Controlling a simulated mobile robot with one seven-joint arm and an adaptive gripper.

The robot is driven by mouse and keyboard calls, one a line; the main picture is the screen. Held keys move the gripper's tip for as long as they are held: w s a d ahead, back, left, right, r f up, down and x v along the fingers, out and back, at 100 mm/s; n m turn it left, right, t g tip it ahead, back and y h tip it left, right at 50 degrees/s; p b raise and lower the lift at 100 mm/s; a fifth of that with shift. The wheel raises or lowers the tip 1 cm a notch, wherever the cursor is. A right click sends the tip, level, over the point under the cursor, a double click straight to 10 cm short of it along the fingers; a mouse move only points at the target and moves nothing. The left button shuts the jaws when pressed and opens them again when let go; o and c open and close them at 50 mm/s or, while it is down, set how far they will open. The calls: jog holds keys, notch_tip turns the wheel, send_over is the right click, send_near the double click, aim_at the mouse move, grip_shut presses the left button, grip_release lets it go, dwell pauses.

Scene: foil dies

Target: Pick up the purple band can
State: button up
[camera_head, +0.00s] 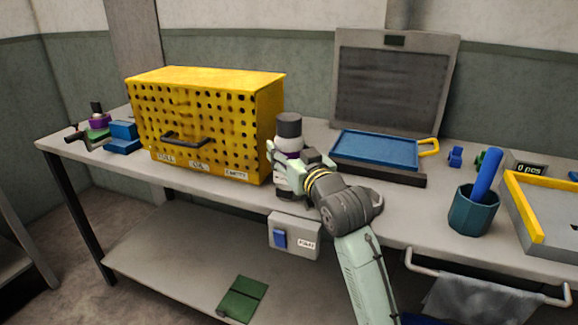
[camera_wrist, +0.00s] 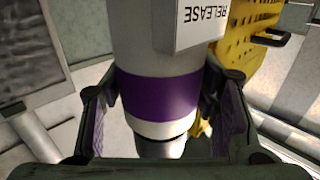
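The purple band can (camera_head: 289,126) is a pale cylinder with a dark grey cap. It looks upright near the table's front edge, right of the yellow cabinet. My gripper (camera_head: 287,163) is around its middle and hides part of it. In the wrist view the can (camera_wrist: 158,95) fills the space between my two fingers (camera_wrist: 160,100), with its purple band at fingertip height. One finger is close on each side of it. I cannot tell whether they press on it. The can's base is partly hidden.
The yellow perforated cabinet (camera_head: 205,120) stands close on the left. A blue tray (camera_head: 375,150) lies behind on the right. A teal cup (camera_head: 473,211) stands farther right. A grey box with a blue switch (camera_head: 293,236) is at the table's front edge, below my gripper.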

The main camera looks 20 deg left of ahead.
jog(key=c, duration=1.1)
jog(key=shift+o, duration=0.2)
jog(key=shift+r, duration=0.15)
